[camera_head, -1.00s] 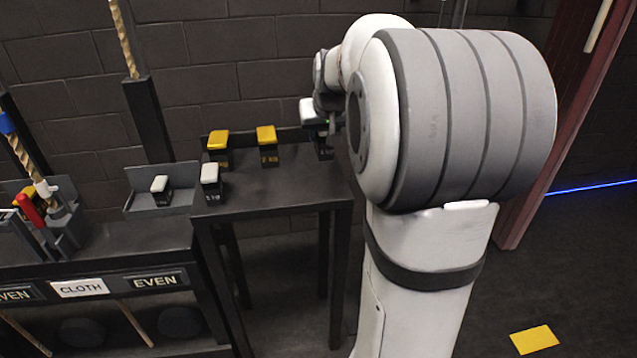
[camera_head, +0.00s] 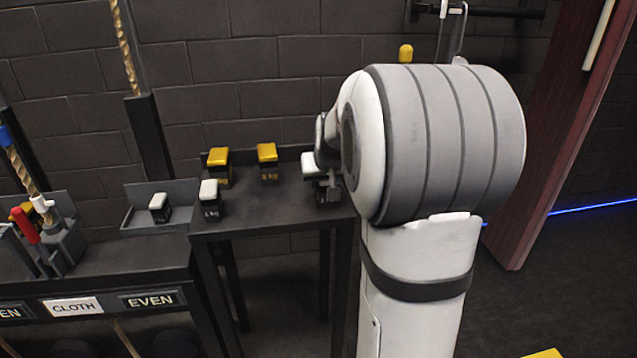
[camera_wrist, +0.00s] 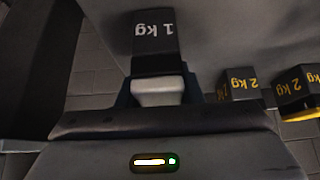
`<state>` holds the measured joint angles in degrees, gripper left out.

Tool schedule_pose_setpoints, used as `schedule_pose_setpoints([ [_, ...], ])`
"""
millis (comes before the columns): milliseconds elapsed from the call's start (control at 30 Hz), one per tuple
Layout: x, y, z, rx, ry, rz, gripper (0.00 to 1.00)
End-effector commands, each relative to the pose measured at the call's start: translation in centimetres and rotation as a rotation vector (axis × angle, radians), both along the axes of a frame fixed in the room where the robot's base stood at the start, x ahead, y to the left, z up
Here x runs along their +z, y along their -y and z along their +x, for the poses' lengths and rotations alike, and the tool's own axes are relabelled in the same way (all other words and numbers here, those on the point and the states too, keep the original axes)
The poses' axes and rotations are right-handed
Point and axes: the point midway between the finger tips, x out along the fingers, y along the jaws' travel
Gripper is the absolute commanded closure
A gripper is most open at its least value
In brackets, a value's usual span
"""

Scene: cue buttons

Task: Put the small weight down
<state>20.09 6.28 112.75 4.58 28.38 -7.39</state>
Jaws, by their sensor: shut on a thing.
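The small weight (camera_wrist: 155,40) is a black block marked 1 kg with a white top. In the wrist view it is upside down in the picture, with its white top between the fingers of my gripper (camera_wrist: 157,95). My gripper is shut on it. In the head view the held weight (camera_head: 313,163) shows at the right end of the small dark table (camera_head: 280,208), low over or on the tabletop; I cannot tell whether it touches. My arm hides part of it and most of the gripper (camera_head: 325,172).
Two yellow-topped 2 kg weights (camera_head: 218,167) (camera_head: 267,161) stand at the back of the table. A white-topped weight (camera_head: 209,199) stands at its left front. Another white-topped weight (camera_head: 158,207) sits in a grey tray (camera_head: 180,183) to the left. The table's middle is clear.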

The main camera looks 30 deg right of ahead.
Motion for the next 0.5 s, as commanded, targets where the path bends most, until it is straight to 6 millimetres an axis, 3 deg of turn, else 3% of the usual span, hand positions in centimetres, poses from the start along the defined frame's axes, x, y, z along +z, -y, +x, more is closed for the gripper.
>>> schedule_pose_setpoints([
  [100, -0.10, 0.04, 0.07, -0.001, 0.005, -0.002, 1.00],
  [133, -0.26, 0.02, 0.00, 0.000, 0.000, 0.000, 0.66],
  [367, -0.22, 0.03, -0.01, 0.000, -0.001, 0.000, 0.47],
  [500, -0.22, 0.04, -0.01, -0.001, -0.001, 0.001, 0.46],
])
